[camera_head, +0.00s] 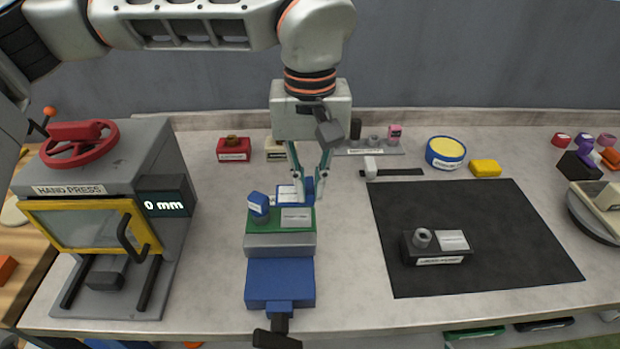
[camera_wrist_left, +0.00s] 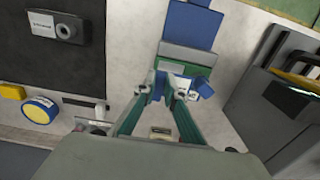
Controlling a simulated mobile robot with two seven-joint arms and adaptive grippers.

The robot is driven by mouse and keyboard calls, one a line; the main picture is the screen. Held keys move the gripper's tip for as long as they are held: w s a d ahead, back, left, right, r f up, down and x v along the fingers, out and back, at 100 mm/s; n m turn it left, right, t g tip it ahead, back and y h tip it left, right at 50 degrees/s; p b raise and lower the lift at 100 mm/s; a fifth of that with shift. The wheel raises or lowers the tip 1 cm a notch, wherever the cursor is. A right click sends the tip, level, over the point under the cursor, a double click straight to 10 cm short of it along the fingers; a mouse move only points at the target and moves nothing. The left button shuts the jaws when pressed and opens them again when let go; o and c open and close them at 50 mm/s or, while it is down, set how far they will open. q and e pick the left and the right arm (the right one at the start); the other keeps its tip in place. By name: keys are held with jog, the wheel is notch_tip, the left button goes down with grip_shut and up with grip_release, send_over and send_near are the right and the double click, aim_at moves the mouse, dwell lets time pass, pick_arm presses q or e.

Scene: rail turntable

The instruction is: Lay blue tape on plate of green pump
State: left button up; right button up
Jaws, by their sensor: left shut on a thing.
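The green pump (camera_head: 280,222) sits on top of a blue and grey vise (camera_head: 280,280), left of the middle in the head view. A pale plate (camera_head: 296,217) lies on the right part of its top, and a blue cap (camera_head: 258,203) stands on its left part. My left gripper (camera_head: 311,197) points down just behind the pump's top and is shut on the blue tape (camera_head: 308,186). The tape also shows between the fingertips in the left wrist view (camera_wrist_left: 171,84); the fingers partly hide it. I cannot tell whether it touches the pump. My right gripper is not in view.
A hand press (camera_head: 105,200) stands close on the left. A black mat (camera_head: 490,270) with a dark pump-like block (camera_head: 437,248) lies to the right. Behind are a red block (camera_head: 234,150), a blue and yellow tin (camera_head: 445,153) and a yellow block (camera_head: 485,168).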

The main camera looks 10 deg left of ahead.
aim_at(310, 223)
pick_arm(q)
jog(key=shift+f+b, duration=0.9)
jog(key=shift+f, duration=1.9)
jog(key=shift+f, duration=0.3)
jog(key=o, duration=0.8)
